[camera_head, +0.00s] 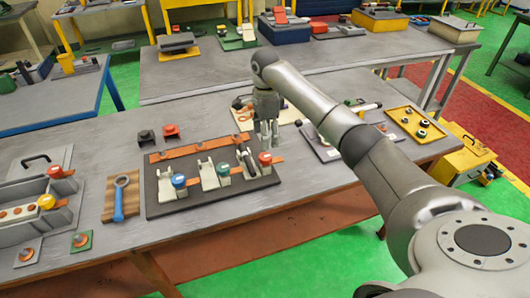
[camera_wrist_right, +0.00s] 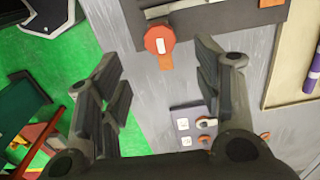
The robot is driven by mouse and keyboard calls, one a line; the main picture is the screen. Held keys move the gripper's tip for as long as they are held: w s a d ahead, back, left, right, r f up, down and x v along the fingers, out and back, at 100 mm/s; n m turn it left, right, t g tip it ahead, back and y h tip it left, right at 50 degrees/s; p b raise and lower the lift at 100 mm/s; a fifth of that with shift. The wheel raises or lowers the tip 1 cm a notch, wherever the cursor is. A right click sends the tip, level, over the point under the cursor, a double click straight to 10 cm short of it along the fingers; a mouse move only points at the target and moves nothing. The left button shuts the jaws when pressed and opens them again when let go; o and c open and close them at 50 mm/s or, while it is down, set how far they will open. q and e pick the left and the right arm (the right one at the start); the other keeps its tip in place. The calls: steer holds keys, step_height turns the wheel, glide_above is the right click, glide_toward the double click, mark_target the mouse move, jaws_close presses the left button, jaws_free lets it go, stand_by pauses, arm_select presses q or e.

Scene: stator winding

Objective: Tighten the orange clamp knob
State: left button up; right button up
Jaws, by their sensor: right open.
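The orange clamp knob (camera_head: 265,158), an orange-red disc with a white mark on top, is at the right end of a dark clamp board (camera_head: 160,207) on the grey workbench. In the right wrist view the orange knob (camera_wrist_right: 160,40) shows near the top, at the board's edge, with an orange tab beside it. My right gripper (camera_head: 266,140) points down just behind the knob in the head view. In the wrist view its two fingers (camera_wrist_right: 158,66) are spread wide and empty, and the knob appears between and beyond their tips. My left gripper is not in view.
A blue knob (camera_head: 178,180) and another clamp are on the same board. A blue-handled wrench (camera_head: 119,200) lies on a wooden pad to the left. A yellow tray (camera_head: 392,112) with small parts is at the right. Bare bench lies in front of the board.

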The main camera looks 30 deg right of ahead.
mark_target(265, 156)
step_height(265, 156, down, 7)
steer(key=shift+f+p, duration=0.15)
steer(key=shift+p, duration=0.9)
steer(key=shift+f, duration=0.65)
steer(key=c, duration=1)
